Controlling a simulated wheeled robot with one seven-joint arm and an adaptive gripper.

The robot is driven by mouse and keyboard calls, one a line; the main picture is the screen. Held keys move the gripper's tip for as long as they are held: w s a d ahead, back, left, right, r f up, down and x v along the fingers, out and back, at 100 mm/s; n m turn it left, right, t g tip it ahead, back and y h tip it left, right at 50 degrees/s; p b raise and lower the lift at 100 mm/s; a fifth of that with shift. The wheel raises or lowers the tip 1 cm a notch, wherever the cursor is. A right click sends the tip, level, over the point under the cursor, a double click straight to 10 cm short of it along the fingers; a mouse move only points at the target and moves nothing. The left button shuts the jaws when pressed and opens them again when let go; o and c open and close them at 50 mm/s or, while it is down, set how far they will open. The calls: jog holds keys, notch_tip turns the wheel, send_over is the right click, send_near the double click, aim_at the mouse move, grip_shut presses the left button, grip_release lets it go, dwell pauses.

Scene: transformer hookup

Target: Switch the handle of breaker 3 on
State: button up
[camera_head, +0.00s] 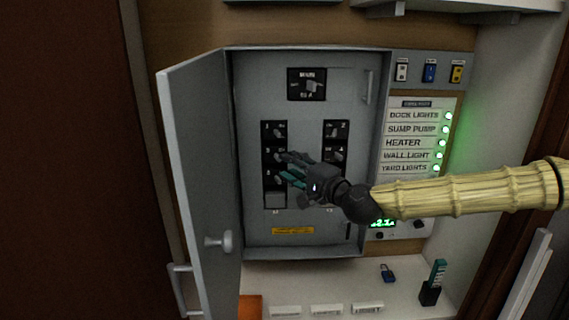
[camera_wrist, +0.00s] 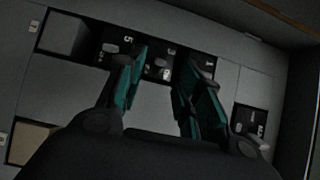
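Breaker 3 is the middle one of the left column; its black face (camera_wrist: 172,54) with a "3" and its small grey handle (camera_wrist: 163,73) show between my fingers in the wrist view. My gripper (camera_head: 285,167) is open with its teal fingers apart, pointing at the left column in the head view. In the wrist view my gripper (camera_wrist: 166,60) has one finger on the breaker 5 side and the other on the breaker 1 side. Nothing is held. I cannot tell whether a finger touches the handle, or its on/off position. In the head view my fingers partly cover breaker 3.
Breaker 1 (camera_head: 274,131) is above and breaker 5 (camera_head: 272,182) below. The main breaker (camera_head: 306,84) is at the top and breaker 2 (camera_head: 337,131) at the right. The open panel door (camera_head: 200,170) stands at the left. Green lamps (camera_head: 440,142) glow beside the labels.

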jog(key=v, duration=0.7)
jog(key=shift+s+d, duration=0.2)
jog(key=shift+s, duration=0.1)
